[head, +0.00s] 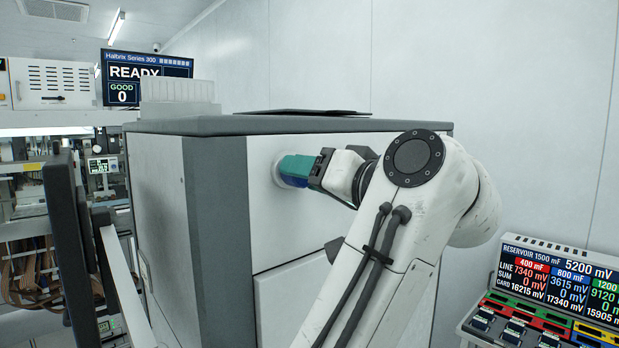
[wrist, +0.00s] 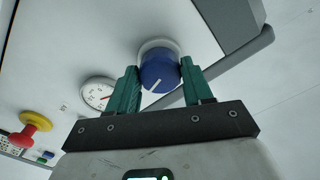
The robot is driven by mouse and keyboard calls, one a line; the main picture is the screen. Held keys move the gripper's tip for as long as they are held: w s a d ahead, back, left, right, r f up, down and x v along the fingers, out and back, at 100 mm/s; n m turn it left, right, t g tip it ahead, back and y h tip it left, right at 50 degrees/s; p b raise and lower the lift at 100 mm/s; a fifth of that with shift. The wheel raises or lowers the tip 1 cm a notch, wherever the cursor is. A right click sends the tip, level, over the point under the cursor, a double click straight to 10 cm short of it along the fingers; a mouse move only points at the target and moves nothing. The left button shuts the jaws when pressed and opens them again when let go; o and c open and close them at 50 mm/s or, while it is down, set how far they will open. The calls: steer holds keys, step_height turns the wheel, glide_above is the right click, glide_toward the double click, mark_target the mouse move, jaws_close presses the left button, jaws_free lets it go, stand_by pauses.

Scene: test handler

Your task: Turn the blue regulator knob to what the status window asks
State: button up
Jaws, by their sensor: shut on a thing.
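The blue regulator knob (wrist: 158,68) sits on the white panel, with a white pointer line that points down and left in the wrist view. My gripper (wrist: 160,86) has its green fingers on both sides of the knob, shut on it. In the head view my gripper (head: 298,166) reaches the white front of the handler (head: 218,215), and only a little blue of the knob (head: 294,182) shows below the fingers. A screen (head: 150,75) at the upper left reads READY and GOOD 0. I cannot tell whether it is the status window.
A round gauge (wrist: 98,93) with a red needle is left of the knob; its scale is too small to read. A red button on a yellow base (wrist: 35,124) sticks out further left. A readout console (head: 560,285) stands at lower right in the head view.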

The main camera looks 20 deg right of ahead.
steer(key=m, duration=0.8)
steer(key=shift+m, duration=0.4)
steer(key=shift+b, duration=0.3)
steer(key=o, duration=1)
steer(key=shift+o, duration=0.2)
steer(key=p+v, duration=0.1)
steer(key=v, duration=0.9)
steer(key=shift+s+d, duration=0.15)
steer(key=shift+s, duration=0.25)
